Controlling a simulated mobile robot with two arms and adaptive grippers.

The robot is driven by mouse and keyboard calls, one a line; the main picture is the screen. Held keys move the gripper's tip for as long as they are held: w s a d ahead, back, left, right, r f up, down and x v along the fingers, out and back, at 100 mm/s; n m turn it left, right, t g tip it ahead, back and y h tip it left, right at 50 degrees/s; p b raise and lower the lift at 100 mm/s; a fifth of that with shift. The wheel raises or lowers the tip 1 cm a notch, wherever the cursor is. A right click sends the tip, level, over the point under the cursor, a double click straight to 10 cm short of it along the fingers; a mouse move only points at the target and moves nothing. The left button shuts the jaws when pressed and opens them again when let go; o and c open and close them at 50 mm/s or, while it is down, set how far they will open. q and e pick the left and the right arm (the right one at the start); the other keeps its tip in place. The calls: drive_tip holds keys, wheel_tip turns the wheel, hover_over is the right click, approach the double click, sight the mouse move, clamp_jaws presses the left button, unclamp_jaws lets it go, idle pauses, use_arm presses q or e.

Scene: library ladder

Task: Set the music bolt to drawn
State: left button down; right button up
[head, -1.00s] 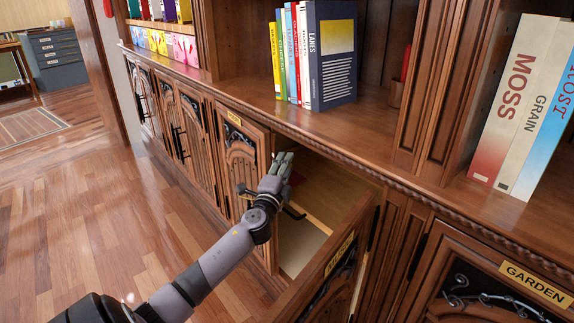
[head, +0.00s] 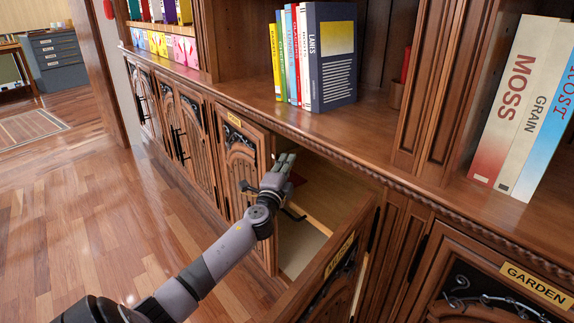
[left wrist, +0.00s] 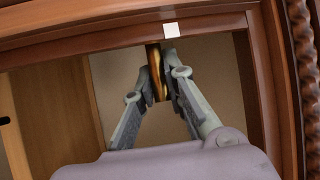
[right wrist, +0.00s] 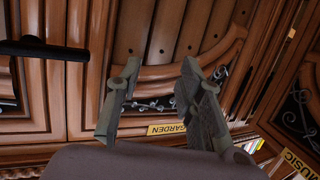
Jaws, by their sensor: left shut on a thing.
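The music cupboard's right door (head: 322,292) stands open with its MUSIC label (head: 340,256). Its left door (head: 241,172) looks closed. My left gripper (head: 285,160) is at the cupboard opening, under the shelf edge. In the left wrist view, my left gripper (left wrist: 160,76) is shut on a brass upright piece (left wrist: 154,68), likely the bolt, just below a wooden rail (left wrist: 110,37). The fingers hide part of it, and I cannot tell whether it is drawn. My right gripper (right wrist: 156,78) is open and empty in front of the garden cupboard door (right wrist: 160,35).
The GARDEN label (right wrist: 166,129) is close to the right fingers. A dark handle bar (right wrist: 42,49) shows at left in the right wrist view. Books (head: 330,55) stand on the shelf above the open cupboard. The wood floor (head: 100,220) at left is clear.

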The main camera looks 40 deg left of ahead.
use_arm(q)
drive_tip(key=shift+f, duration=0.15)
idle(0.5)
drive_tip(key=shift+f+b, duration=0.45)
drive_tip(key=shift+b, duration=0.05)
drive_tip(key=c, duration=1.6)
unclamp_jaws()
drive_tip(key=shift+f, duration=0.1)
drive_tip(key=shift+c, duration=0.2)
use_arm(e)
drive_tip(key=r+t, duration=0.2)
drive_tip(key=r, duration=0.1)
drive_tip(key=w+a+r, duration=0.1)
drive_tip(key=shift+r+t+y, duration=0.3)
drive_tip(key=shift+t, duration=0.1)
drive_tip(key=shift+f, duration=0.1)
use_arm(q)
drive_tip(key=v, duration=1.2)
drive_tip(key=shift+s, duration=0.1)
use_arm(e)
drive_tip(key=shift+s, duration=0.1)
